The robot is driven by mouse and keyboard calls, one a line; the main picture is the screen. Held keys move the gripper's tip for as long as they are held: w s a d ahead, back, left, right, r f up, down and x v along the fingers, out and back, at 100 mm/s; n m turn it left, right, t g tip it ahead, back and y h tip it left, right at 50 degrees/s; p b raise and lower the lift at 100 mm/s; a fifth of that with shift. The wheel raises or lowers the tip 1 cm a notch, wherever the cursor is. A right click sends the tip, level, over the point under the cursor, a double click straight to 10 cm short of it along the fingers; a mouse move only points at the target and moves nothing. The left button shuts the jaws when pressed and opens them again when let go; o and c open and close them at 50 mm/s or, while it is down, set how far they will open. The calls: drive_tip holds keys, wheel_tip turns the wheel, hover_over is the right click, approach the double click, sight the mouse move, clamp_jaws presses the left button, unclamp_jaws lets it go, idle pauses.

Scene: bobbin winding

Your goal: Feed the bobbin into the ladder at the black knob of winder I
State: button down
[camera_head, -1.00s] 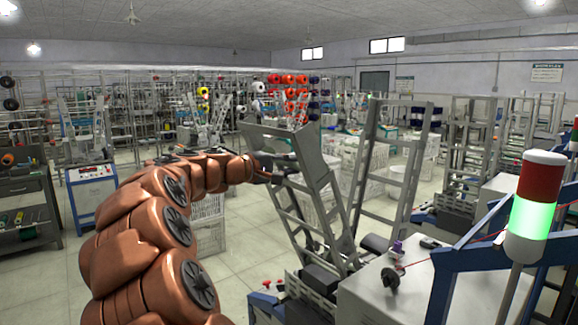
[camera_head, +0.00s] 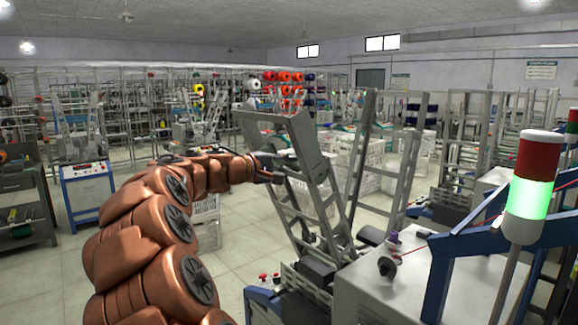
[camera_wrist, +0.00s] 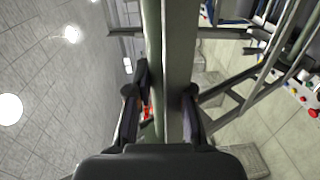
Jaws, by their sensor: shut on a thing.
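My gripper (camera_head: 280,172) is at the upper part of a grey, leaning metal ladder (camera_head: 318,183), left of its sloped top plate. In the wrist view its two dark fingers (camera_wrist: 161,103) stand apart, with a grey-green rail of the ladder (camera_wrist: 178,50) running behind and between them. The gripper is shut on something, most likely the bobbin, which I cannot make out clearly. The ladder rises from a winder (camera_head: 320,275) with dark blocks at its foot. Red knobs (camera_head: 268,278) show at the winder's left end; I cannot pick out the black knob.
A white tabletop (camera_head: 400,285) carries a dark spool (camera_head: 387,266) with thread. A second grey ladder (camera_head: 385,165) stands just right of the first. A red, white and green signal lamp (camera_head: 533,185) is in the right foreground. Open floor (camera_head: 240,245) lies left of the ladder.

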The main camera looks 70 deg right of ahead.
drive_tip(key=c, duration=0.6)
unclamp_jaws()
drive_tip(key=shift+c, duration=0.2)
idle(0.3)
drive_tip(key=w+a+r+p, duration=0.2)
drive_tip(key=w+a+r, duration=0.2)
drive_tip(key=a, duration=0.3)
drive_tip(key=shift+w+a+r+p, duration=0.25)
drive_tip(key=shift+a+r+p, duration=0.15)
drive_tip(key=shift+r, duration=0.25)
idle(0.6)
